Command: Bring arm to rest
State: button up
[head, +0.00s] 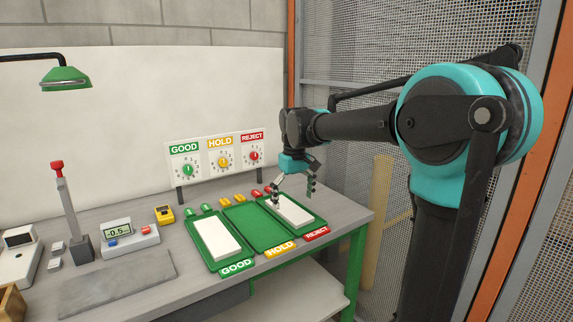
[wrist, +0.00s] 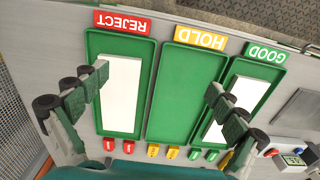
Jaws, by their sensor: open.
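My gripper (head: 294,186) is open and empty above the right end of the bench, over the REJECT tray (head: 317,227). In the wrist view its two fingers (wrist: 155,100) are spread wide apart, one over the REJECT tray's white board and one over the GOOD tray's board. A white board (head: 294,212) lies in the REJECT tray, partly hidden by a finger in both views. Another white board (head: 215,238) lies in the GOOD tray (head: 202,249). The HOLD tray (head: 262,234) between them is empty.
A panel with GOOD, HOLD and REJECT dials (head: 220,156) stands behind the trays. A lever (head: 67,200), a meter reading -0.5 (head: 118,232) and a grey mat (head: 117,283) are on the left of the bench. A green lamp (head: 65,77) hangs above. A mesh fence (head: 365,60) stands at the right.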

jog(key=s+d+f+m+t, duration=0.3)
jog(key=s+d+f+m, duration=0.3)
jog(key=s+d+f, duration=1)
jog(key=s+f, duration=0.3)
jog(key=f, duration=0.1)
jog(key=shift+s+d+f+t, duration=0.15)
jog(key=shift+d+f+t, duration=0.1)
jog(key=shift+f+t, duration=0.15)
